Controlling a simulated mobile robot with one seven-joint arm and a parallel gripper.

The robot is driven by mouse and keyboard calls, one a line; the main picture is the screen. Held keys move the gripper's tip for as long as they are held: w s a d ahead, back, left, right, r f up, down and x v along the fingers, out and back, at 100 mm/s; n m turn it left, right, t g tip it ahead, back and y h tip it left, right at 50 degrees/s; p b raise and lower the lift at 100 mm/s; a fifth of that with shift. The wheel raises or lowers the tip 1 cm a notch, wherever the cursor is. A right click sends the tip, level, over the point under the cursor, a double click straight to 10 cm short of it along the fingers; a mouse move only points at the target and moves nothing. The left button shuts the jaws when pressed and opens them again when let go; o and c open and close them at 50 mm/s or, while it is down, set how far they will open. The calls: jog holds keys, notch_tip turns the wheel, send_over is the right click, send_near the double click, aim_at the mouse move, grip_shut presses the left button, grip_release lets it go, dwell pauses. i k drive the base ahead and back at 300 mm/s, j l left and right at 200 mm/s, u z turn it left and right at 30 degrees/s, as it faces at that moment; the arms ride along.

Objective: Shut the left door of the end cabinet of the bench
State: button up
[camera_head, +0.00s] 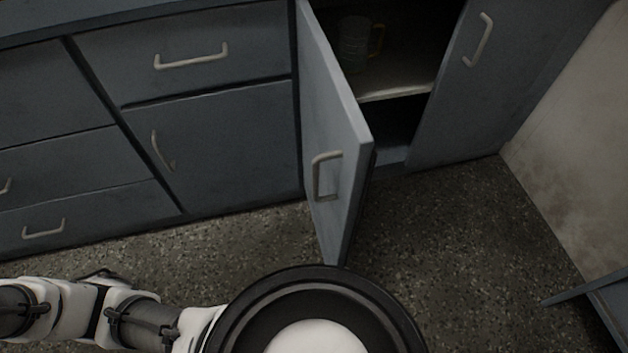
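The left door (333,130) of the end cabinet stands wide open, swung out toward me from its hinge on the left. Its light handle (326,177) is on the outer face near the free edge. The cabinet's right door (485,90) looks shut and has a handle (479,41) near its top left. The dark opening between them shows a pale shelf (393,88). My white arm lies low at the left, over the floor, apart from the door. My gripper cannot be made out in this view.
A glass jug (356,44) with a yellowish handle stands inside the cabinet. Drawers (190,62) and a shut lower door (220,145) are to the left. A pale wall (575,150) bounds the right, with a blue-grey object (605,300) low there. Speckled floor (460,255) is clear in front.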

aim_at(340, 154)
jog(key=k+j, duration=0.2)
jog(key=j, duration=0.15)
jog(key=k+j+z, duration=0.1)
jog(key=j, duration=0.3)
jog(key=k+j, duration=0.35)
jog(key=i+z, duration=0.05)
